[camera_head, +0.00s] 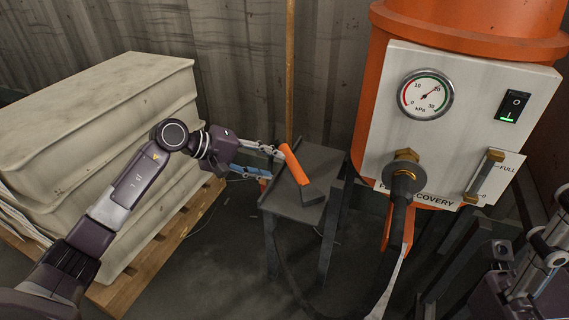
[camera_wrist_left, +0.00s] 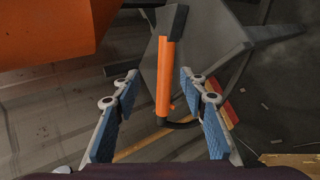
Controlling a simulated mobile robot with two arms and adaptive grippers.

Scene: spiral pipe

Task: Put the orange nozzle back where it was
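The orange nozzle (camera_head: 295,166), with a dark wedge-shaped head, is at the small grey stand (camera_head: 325,157). Its head is over the stand top and its orange handle slants toward my left gripper (camera_head: 268,163). In the left wrist view the nozzle (camera_wrist_left: 165,75) lies between the spread fingers of my left gripper (camera_wrist_left: 160,78), with gaps on both sides. A dark hose (camera_wrist_left: 182,125) curves from the handle's near end. My right gripper (camera_head: 545,258) is partly in view at the lower right edge; its finger opening is unclear.
An orange tank with a white panel (camera_head: 455,130), gauge (camera_head: 426,94) and brass fitting (camera_head: 403,158) stands right of the stand. A thick dark hose (camera_head: 397,235) hangs from the fitting. Stacked pale sacks on a pallet (camera_head: 165,235) fill the left. A thin post (camera_head: 290,70) rises behind.

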